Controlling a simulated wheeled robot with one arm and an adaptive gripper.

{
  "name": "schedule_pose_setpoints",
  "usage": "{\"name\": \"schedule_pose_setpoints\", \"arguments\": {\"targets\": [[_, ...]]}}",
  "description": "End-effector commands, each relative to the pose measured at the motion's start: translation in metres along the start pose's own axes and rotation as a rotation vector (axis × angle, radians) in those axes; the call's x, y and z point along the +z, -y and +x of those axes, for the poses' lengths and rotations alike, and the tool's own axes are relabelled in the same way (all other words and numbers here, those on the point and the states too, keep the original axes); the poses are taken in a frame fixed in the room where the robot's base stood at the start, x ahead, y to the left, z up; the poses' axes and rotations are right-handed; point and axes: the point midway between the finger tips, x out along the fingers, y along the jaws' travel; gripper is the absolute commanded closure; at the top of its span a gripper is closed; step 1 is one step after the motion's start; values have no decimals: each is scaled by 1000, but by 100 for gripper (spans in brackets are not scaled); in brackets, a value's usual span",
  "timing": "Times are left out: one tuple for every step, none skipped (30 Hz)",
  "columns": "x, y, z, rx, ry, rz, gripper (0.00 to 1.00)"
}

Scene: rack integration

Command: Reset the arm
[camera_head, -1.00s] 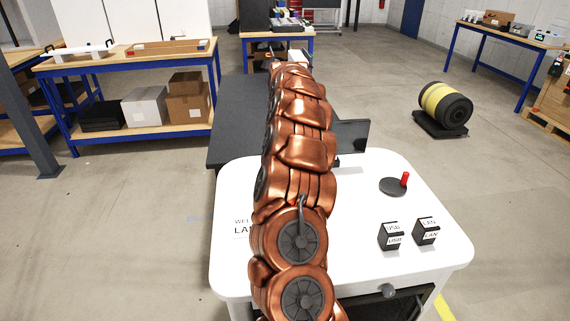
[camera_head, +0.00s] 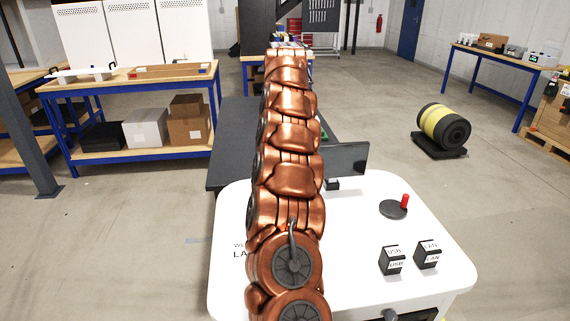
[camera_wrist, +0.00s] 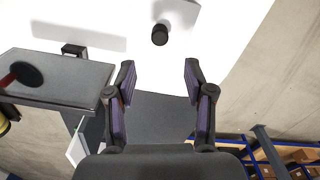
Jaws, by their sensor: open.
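My copper-coloured arm rises through the middle of the head view, stretched up and away over the white table and the dark surface behind it. My gripper is hidden behind the arm in the head view. In the wrist view my gripper (camera_wrist: 158,85) is open, its two dark fingers wide apart with nothing between them. A white surface and a dark surface lie beyond the fingers.
The white table (camera_head: 350,255) carries USB (camera_head: 393,260) and LAN (camera_head: 427,254) boxes and a red-knobbed disc (camera_head: 394,208). A dark monitor (camera_head: 345,159) stands behind.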

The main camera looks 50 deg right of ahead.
Motion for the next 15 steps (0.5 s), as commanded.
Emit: {"name": "schedule_pose_setpoints", "arguments": {"targets": [[-1,0,-3,1,-3,1,47],[-1,0,-4,1,-3,0,47],[-1,0,-6,1,-4,0,47],[0,0,-6,1,-3,0,47],[0,0,-7,1,-3,0,47],[0,0,-8,0,-2,0,47],[0,0,-8,0,-2,0,47],[0,0,-8,0,-2,0,47],[0,0,-8,0,-1,0,47],[0,0,-8,0,-1,-1,47],[0,0,-8,-1,-1,0,47],[0,0,-8,-1,-1,0,47],[0,0,-8,-1,-1,0,47],[0,0,-8,-1,-1,0,47],[0,0,-8,-1,-1,0,47]]}}
